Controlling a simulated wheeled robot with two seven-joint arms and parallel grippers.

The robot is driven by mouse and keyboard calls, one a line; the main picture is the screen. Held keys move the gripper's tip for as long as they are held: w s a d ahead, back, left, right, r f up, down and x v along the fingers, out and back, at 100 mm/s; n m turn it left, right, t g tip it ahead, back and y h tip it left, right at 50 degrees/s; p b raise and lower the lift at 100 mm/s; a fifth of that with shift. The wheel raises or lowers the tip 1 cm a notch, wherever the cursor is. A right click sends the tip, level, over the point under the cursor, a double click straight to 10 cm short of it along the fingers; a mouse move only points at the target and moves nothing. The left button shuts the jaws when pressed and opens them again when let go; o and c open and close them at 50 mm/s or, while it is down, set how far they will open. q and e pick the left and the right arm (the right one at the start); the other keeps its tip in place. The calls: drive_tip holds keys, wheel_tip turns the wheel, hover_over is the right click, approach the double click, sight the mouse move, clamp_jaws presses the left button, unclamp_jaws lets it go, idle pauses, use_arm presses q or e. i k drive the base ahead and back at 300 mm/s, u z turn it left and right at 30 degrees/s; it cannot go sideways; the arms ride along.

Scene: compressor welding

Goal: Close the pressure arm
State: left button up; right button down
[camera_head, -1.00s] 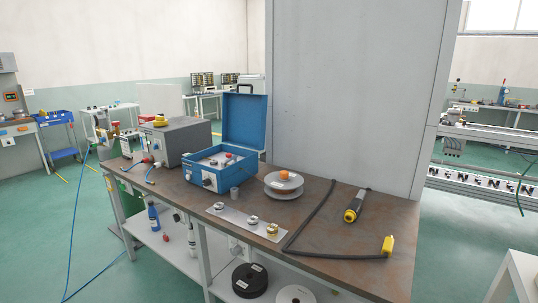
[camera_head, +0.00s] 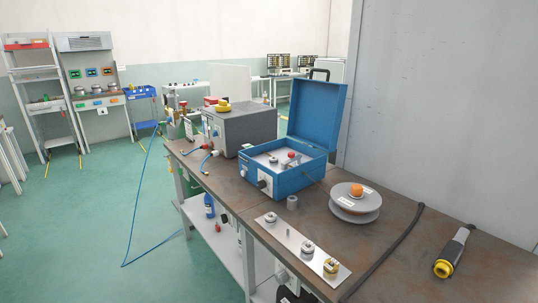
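A blue case (camera_head: 284,180) stands on the workbench with its blue lid (camera_head: 303,114) swung up. Inside, a light panel (camera_head: 262,160) carries small metal parts and a red knob (camera_head: 291,154). Which of these parts is the pressure arm, and how it stands, is too small to tell. Neither of my grippers is in view.
The brown workbench (camera_head: 405,267) holds a grey box (camera_head: 240,128) with a yellow top piece, a spool (camera_head: 354,203), a metal plate with fittings (camera_head: 292,244), a black cable (camera_head: 388,252) and a yellow-black torch (camera_head: 452,253). A grey panel (camera_head: 448,110) rises behind. Green floor (camera_head: 85,220) is open on the left.

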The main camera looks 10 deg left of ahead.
sight(291, 155)
drive_tip(key=u, duration=0.6)
drive_tip(key=i, duration=0.55)
drive_tip(key=u, duration=0.55)
